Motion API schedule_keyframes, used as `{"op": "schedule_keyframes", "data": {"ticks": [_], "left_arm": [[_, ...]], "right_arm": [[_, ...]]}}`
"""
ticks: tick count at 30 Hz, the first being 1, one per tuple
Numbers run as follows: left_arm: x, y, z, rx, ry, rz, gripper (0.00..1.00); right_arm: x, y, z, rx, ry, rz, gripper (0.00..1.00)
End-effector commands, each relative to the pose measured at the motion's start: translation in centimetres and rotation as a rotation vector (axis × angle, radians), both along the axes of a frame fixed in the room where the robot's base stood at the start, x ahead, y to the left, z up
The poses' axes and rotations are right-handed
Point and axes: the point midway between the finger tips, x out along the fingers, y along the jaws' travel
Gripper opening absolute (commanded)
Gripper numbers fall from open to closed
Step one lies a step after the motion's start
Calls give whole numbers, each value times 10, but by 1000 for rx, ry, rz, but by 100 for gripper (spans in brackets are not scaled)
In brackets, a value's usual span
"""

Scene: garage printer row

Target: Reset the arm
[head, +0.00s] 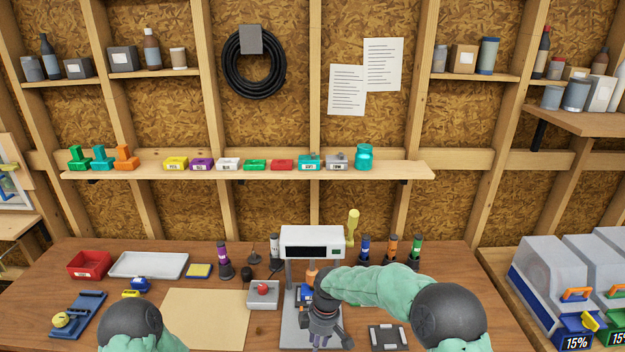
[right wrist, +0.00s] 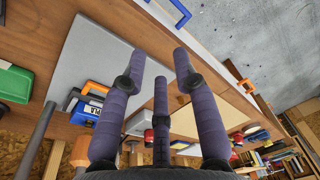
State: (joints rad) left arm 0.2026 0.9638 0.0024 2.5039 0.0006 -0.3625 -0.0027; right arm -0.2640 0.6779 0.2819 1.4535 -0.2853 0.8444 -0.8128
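My right arm comes in from the right in a green sleeve and bends over the bench. My right gripper (head: 321,338) hangs above the grey plate (head: 292,338) of the white-topped printer (head: 312,236). In the right wrist view its three purple-grey fingers (right wrist: 162,62) are spread apart with nothing between them. A blue and orange piece (right wrist: 88,104) lies on the plate beside the fingers; my arm partly covers it in the head view. My left arm (head: 131,326) shows only as a dark rounded joint and green sleeve at the bottom left; its gripper is out of view.
A tan mat (head: 204,318) lies clear beside my left arm. A dark flat holder (head: 388,338) lies right of the plate. Several coloured bottles (head: 390,248) line the bench's back edge.

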Motion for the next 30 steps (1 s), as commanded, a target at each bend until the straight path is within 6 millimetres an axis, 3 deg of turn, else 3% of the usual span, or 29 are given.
{"op": "schedule_keyframes", "data": {"ticks": [1, 5, 9, 15, 19, 24, 30], "left_arm": [[0, 0, -9, 0, 0, 0, 40], [1, 0, -26, 0, -1, 0, 40], [1, 0, -49, 0, -1, 0, 40], [0, 0, -79, 0, -1, 0, 40], [1, 0, -97, 0, -1, 0, 40], [1, 0, -110, 0, -1, 0, 40], [1, 0, -112, 0, -1, 0, 40]], "right_arm": [[-9, -5, -27, 13, 20, -46, 30], [-37, -15, -91, 65, 64, -220, 30], [-83, -31, -168, 125, 125, -488, 30], [-160, -53, -251, 177, 211, -899, 30], [-208, -67, -284, 188, 253, -1151, 30], [-252, -79, -303, 184, 282, -1377, 30], [-267, -84, -306, 182, 288, -1463, 30]]}}
